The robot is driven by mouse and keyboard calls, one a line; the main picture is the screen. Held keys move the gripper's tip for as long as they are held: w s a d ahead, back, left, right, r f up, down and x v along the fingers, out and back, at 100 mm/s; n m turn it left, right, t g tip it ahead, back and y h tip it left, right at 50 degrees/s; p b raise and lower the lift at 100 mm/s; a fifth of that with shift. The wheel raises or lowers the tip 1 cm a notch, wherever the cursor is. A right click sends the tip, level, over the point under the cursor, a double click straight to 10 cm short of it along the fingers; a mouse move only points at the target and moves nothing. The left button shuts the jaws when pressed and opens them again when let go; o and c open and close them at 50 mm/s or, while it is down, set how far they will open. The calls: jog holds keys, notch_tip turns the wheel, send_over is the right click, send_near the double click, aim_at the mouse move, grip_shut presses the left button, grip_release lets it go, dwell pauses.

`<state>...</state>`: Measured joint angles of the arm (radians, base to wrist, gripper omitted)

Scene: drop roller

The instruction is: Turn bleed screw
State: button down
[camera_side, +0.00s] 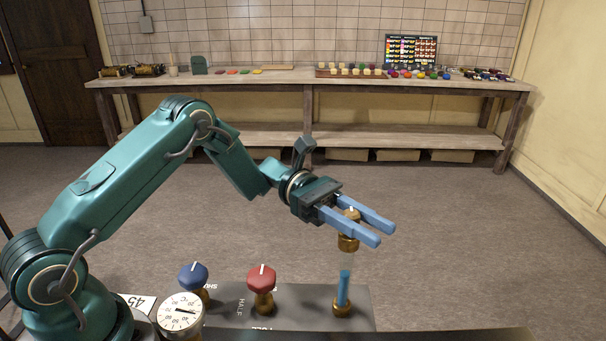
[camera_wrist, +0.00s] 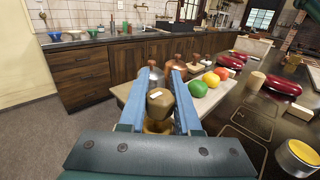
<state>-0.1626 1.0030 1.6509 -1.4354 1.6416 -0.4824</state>
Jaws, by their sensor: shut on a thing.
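The brass bleed screw (camera_side: 348,242) sits at the top of a clear upright tube with blue liquid (camera_side: 344,287) on the right part of the dark panel (camera_side: 285,300). A pale mark shows on its top. My gripper (camera_side: 377,233) comes in level from the left, its two blue fingers shut on the screw, one on each side. In the wrist view the screw's rounded brass head (camera_wrist: 160,103) is between the fingers (camera_wrist: 160,76), with more brass below it. The fingers hide part of the screw in the side view.
A blue knob (camera_side: 193,276), a red knob (camera_side: 262,279) and a round dial gauge (camera_side: 181,312) stand left of the tube. A long workbench (camera_side: 310,82) stands far back; the floor between is clear.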

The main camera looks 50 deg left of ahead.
jog(key=shift+t, duration=0.3)
jog(key=shift+w+a+n+t+y, duration=0.2)
jog(key=shift+w+n+t+y, duration=0.2)
jog(key=shift+n+t+y, duration=1.15)
jog(key=shift+w+a+n+t+y, duration=0.15)
jog(key=shift+w+n+t+y, duration=0.45)
jog(key=shift+n+t, duration=1.75)
jog(key=shift+w+a+n+t+y, duration=0.2)
jog(key=shift+n+t+y, duration=1.1)
jog(key=shift+t, duration=1.4)
jog(key=shift+r+y, duration=0.1)
jog(key=shift+y, duration=0.15)
jog(key=c, duration=0.6)
grip_release()
jog(key=shift+a, duration=0.1)
